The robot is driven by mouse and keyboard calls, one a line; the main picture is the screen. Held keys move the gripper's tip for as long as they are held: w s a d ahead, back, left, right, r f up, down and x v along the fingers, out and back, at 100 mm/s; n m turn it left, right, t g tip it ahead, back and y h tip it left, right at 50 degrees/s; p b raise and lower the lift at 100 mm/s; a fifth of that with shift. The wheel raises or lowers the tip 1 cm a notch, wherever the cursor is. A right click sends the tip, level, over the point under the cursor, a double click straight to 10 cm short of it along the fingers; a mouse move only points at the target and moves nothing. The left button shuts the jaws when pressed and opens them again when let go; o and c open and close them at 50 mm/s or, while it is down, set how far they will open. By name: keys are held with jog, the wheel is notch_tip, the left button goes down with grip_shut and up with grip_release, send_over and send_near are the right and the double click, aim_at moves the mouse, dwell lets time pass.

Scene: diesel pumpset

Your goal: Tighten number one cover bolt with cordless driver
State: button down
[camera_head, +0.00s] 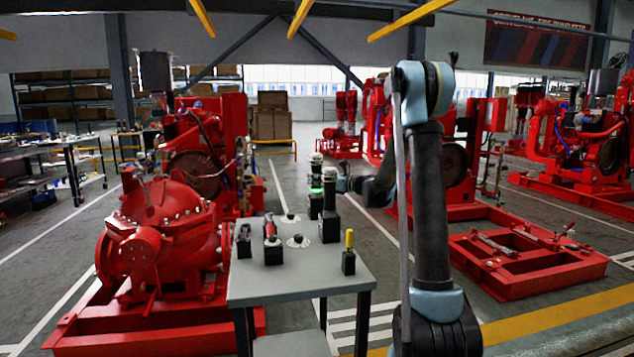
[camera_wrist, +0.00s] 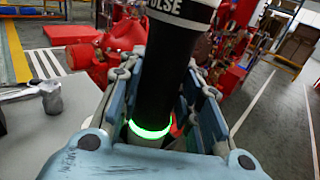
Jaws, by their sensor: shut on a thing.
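The cordless driver (camera_wrist: 172,65) is a dark upright cylinder with a white-lettered band and a glowing green ring. In the wrist view my gripper (camera_wrist: 150,128) is shut around it, with blue-grey finger links on both sides. In the head view the driver's green ring (camera_head: 315,190) glows near the table's back edge, with my gripper (camera_head: 322,188) beside it, small and partly hidden. The red pump (camera_head: 160,235) with its bolted cover stands left of the table. I cannot tell which bolt is number one. The driver's lower tip is hidden, and it is apart from the pump.
The grey table (camera_head: 300,285) carries a white-capped dark tool (camera_head: 329,180) in a black holder, a red-handled tool (camera_head: 269,228), a yellow-handled tool (camera_head: 349,240) and white discs (camera_head: 298,241). A red frame (camera_head: 525,262) lies at right. Floor behind the table is open.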

jog(key=shift+f, duration=0.85)
dwell(0.3)
jog(key=c, duration=1.1)
grip_release()
jog(key=v, duration=1.2)
jog(key=shift+s, duration=0.1)
